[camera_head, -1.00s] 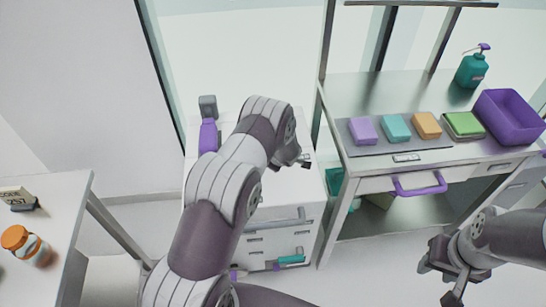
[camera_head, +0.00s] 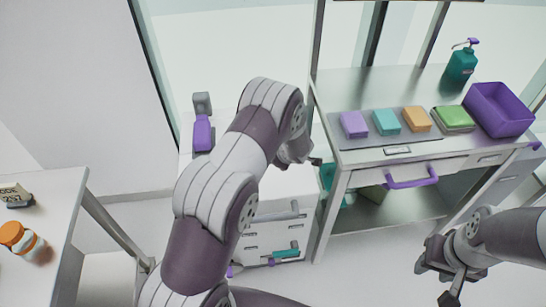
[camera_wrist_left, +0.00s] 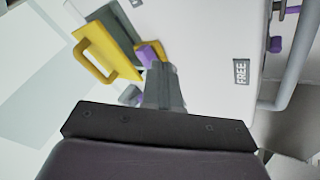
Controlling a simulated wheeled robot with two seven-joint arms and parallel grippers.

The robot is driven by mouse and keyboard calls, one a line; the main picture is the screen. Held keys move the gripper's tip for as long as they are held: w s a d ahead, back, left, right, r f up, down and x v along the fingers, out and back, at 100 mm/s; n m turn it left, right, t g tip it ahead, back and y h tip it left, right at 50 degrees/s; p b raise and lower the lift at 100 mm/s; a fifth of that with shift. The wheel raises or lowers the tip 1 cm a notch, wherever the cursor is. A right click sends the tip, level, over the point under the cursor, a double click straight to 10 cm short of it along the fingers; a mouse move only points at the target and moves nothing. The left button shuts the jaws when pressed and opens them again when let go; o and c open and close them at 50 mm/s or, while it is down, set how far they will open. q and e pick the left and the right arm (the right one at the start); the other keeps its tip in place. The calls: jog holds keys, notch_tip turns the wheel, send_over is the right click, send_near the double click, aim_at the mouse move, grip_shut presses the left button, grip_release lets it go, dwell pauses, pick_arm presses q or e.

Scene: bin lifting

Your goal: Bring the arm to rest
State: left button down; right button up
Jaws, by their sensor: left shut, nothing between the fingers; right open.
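My left arm rises from the bottom of the head view and bends over the white cabinet. My left gripper (camera_head: 314,161) is mostly hidden behind its own wrist there. In the left wrist view the left gripper (camera_wrist_left: 162,75) is shut and empty, over a white surface marked FREE. My right gripper (camera_head: 437,280) is open and empty at the lower right of the head view, over the floor and in front of the metal bench.
A metal bench (camera_head: 350,90) at right holds several coloured blocks, a purple bin (camera_head: 500,110) and a teal pump bottle (camera_head: 462,62). A white table (camera_head: 40,190) with an orange-capped jar (camera_head: 20,238) stands at left. A yellow handle (camera_wrist_left: 105,50) is near the left fingers.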

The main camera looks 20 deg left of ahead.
pick_arm(q)
jog(key=shift+d+v, duration=0.2)
jog(key=shift+v, duration=0.8)
